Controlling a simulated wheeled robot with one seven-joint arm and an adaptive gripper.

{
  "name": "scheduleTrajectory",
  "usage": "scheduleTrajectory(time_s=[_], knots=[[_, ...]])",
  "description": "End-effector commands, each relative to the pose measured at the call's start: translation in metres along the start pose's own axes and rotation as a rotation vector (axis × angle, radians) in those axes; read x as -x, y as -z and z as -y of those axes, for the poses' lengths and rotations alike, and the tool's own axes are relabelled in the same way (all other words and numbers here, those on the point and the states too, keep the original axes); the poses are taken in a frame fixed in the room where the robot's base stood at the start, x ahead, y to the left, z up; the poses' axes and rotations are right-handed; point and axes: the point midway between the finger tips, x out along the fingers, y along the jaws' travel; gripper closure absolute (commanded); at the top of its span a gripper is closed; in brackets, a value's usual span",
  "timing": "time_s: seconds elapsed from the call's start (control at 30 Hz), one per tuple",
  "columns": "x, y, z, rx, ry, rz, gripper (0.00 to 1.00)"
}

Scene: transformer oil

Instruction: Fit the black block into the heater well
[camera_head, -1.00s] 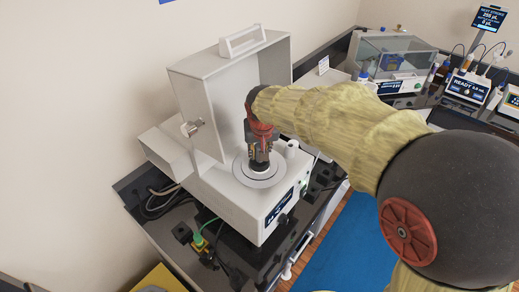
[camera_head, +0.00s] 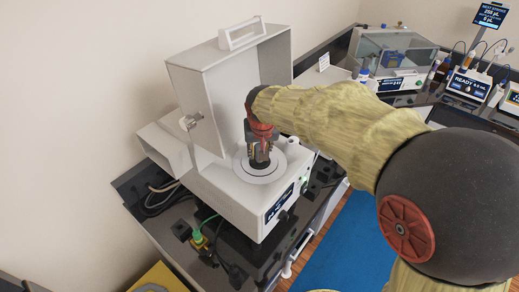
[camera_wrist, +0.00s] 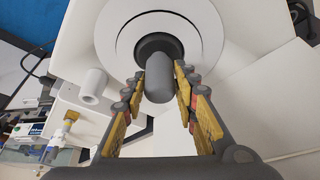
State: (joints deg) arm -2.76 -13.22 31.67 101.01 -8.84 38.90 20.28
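The heater well is a dark round opening (camera_wrist: 160,44) in the middle of a pale ringed disc (camera_wrist: 122,32) in the wrist view. In the head view the disc (camera_head: 276,172) lies on top of a white instrument. The black block (camera_wrist: 160,78) looks dark grey and rounded at its near end. My gripper (camera_wrist: 160,72) has its fingers on both sides of the block and appears shut on it. In the head view my gripper (camera_head: 259,160) points down at the disc's centre. The block's far end is hidden, so its depth in the well cannot be told.
The white instrument (camera_head: 226,190) has a raised lid (camera_head: 205,105) standing behind my gripper. A small white cylinder (camera_wrist: 93,82) stands beside the disc. Cables (camera_head: 215,250) lie in front. Other instruments (camera_head: 395,60) stand at the back right.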

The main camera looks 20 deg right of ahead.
Motion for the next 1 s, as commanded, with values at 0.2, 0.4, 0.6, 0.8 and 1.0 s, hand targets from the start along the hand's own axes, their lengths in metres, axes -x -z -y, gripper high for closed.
scheduleTrajectory(time_s=[0.2,0.4,0.6,0.8,1.0], knots=[[0.0,0.0,0.0,0.0,0.0,0.001,0.57],[-0.001,-0.001,0.0,0.0,0.0,0.002,0.53],[0.001,-0.002,0.0,0.0,-0.001,0.004,0.53],[0.025,0.0,0.0,0.0,0.0,0.0,0.53],[0.067,0.0,0.0,0.0,0.001,-0.002,0.53]])
